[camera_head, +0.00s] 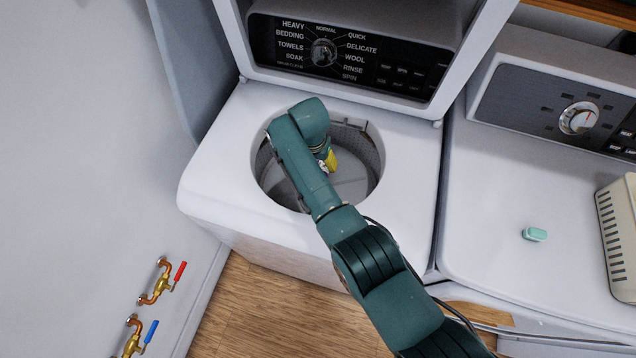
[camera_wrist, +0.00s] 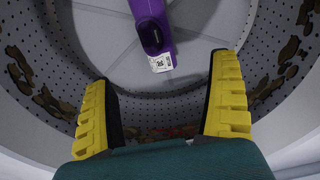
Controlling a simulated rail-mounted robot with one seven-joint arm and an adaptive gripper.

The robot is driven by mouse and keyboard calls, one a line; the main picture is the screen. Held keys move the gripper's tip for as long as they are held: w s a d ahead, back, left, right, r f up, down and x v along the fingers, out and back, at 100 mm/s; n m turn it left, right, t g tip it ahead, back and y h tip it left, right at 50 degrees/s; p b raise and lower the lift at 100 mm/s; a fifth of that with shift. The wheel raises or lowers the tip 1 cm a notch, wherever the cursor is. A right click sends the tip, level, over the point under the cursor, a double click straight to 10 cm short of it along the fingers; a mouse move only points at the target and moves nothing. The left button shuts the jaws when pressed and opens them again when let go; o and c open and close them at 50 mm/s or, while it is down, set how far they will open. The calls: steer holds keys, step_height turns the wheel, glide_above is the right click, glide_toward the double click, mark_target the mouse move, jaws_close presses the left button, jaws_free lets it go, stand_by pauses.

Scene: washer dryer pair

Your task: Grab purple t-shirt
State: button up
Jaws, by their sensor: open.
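A purple item (camera_wrist: 150,18) shows at the top middle of the wrist view, inside the washer drum (camera_head: 368,155). It has a dark oval part and a white printed tag at its lower end. Its upper part is cut off, and I cannot tell from this piece whether it is a t-shirt. My gripper (camera_wrist: 163,75) is open, with its yellow fingers spread on either side below the item and nothing between them. In the head view, a yellow finger of my gripper (camera_head: 330,161) shows inside the drum opening; my arm hides the purple item there.
The washer's white top (camera_head: 225,165) surrounds the round opening. Perforated drum walls (camera_wrist: 75,55) with brown patches lie close around my fingers. The control panel (camera_head: 350,52) rises behind. The dryer (camera_head: 490,190) on the right carries a small teal object (camera_head: 535,234).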

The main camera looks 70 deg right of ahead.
steer(key=f+b, duration=0.1)
steer(key=f, duration=0.3)
steer(key=d+f+b, duration=0.1)
steer(key=f+b, duration=0.1)
steer(key=f, duration=0.1)
steer(key=f+b, duration=0.2)
steer(key=f, duration=0.2)
steer(key=shift+s+d+f, duration=0.15)
steer(key=shift+s+f, duration=0.05)
steer(key=shift+f, duration=0.1)
steer(key=f+b, duration=0.2)
steer(key=f, duration=0.1)
steer(key=f+b, duration=0.2)
steer(key=shift+d+f, duration=0.2)
steer(key=shift+d, duration=0.05)
steer(key=shift+r, duration=0.15)
steer(key=c, duration=1.3)
